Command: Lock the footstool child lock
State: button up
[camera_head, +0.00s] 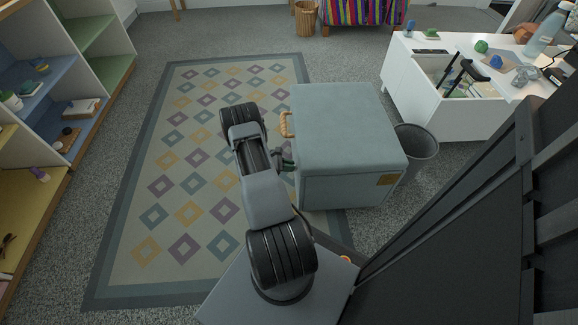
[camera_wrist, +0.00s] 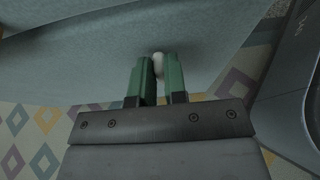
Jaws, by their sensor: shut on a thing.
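The footstool (camera_head: 345,130) is a grey-blue padded box standing at the right edge of the patterned rug. My gripper (camera_head: 287,160) reaches the footstool's left side, below the rope handle. In the wrist view, the green fingers of my gripper (camera_wrist: 160,68) are shut on a small pale knob (camera_wrist: 158,64) against the grey-blue surface (camera_wrist: 110,62). The knob seems to be the child lock, mostly hidden by the fingers; its locked or unlocked position cannot be told.
A grey bin (camera_head: 418,150) stands close to the footstool's right side. A white cabinet (camera_head: 440,112) with an open top drawer is behind the bin. Shelves (camera_head: 90,85) line the left wall. The rug (camera_head: 165,150) is clear left of my arm.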

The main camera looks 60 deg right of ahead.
grip_shut()
jog(key=shift+h, duration=0.3)
jog(key=shift+s+a+f+m+t+h+b, duration=0.15)
jog(key=shift+a+f+m+t+h+b, duration=0.15)
jog(key=shift+m+h+b, duration=1.4)
jog(key=shift+s+a+f+m+t+h+b, duration=0.2)
jog(key=shift+f+m+h+b, duration=0.3)
jog(key=shift+m, duration=2.25)
jog(key=shift+s+a+f+m+t+h+b, duration=0.2)
jog(key=shift+m+h+b, duration=1.05)
jog(key=shift+m, duration=1)
